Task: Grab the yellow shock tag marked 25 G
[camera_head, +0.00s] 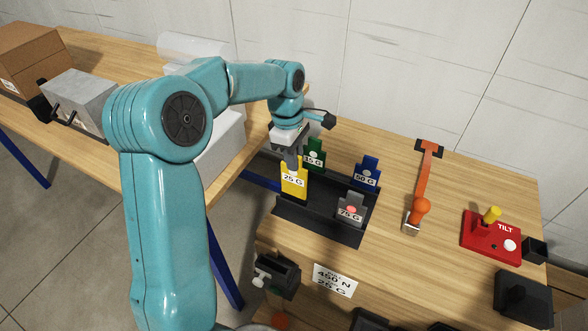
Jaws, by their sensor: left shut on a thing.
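The yellow shock tag marked 25 G (294,187) stands upright at the left front of a black tray (318,225). My left gripper (292,164) reaches down from above and is shut on the top of the yellow tag. The tag is still at its place in the tray; I cannot tell whether its base touches the tray floor. A green tag (315,155), a blue tag (367,173) marked 50 G and a grey tag (352,208) marked 75 G stand in the same tray. My right gripper is not in view.
An orange-handled tool (424,185) and a red TILT box (490,237) lie right of the tray. A sign (335,281) and black holders (277,274) are at the front edge. A gap separates this table from the left one, with a grey box (80,98).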

